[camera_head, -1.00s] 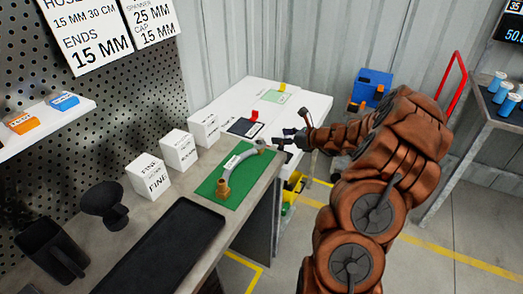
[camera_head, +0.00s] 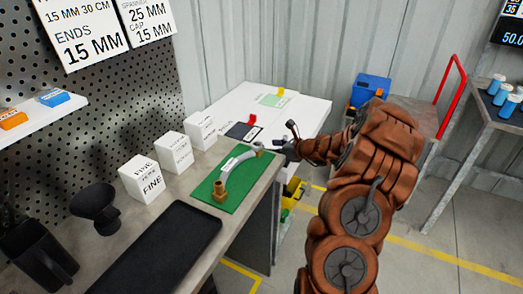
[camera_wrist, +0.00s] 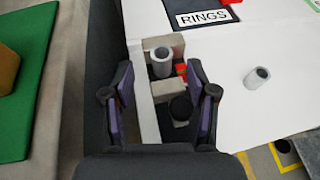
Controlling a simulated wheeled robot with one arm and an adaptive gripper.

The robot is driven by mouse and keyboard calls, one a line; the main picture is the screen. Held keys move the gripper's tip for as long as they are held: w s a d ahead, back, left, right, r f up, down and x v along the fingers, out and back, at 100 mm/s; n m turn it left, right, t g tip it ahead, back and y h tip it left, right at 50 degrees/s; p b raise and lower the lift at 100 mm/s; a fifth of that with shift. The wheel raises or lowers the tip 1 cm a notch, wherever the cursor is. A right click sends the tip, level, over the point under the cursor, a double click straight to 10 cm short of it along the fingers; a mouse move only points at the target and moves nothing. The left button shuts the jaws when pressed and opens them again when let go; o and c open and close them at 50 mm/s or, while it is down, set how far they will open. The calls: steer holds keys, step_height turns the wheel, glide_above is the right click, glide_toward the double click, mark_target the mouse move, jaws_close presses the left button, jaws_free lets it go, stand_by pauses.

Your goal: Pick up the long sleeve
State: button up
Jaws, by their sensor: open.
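In the wrist view, two grey hollow cylinders show. One (camera_wrist: 161,64) stands between and beyond my fingertips, by pale blocks; the other (camera_wrist: 257,77) stands on the white table (camera_wrist: 285,35), right of my gripper. The one between my fingers looks longer, but I cannot be sure which is the long sleeve. My gripper (camera_wrist: 163,95) is open, its dark fingers on either side of the first cylinder's line, holding nothing. In the head view, my gripper (camera_head: 284,149) is over the near edge of the white table; the cylinders are too small or hidden to make out there.
A black round piece (camera_wrist: 181,107) and a pale block (camera_wrist: 163,42) sit close to the cylinder. A dark mat labelled RINGS (camera_wrist: 208,16) lies beyond. The green mat (camera_head: 230,200) with a hose (camera_head: 240,165) is on the workbench to the left. A blue box (camera_head: 370,88) stands behind.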

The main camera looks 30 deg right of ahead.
steer(key=shift+x, duration=1.8)
steer(key=shift+d+f, duration=0.1)
steer(key=shift+f, duration=0.05)
jaws_close()
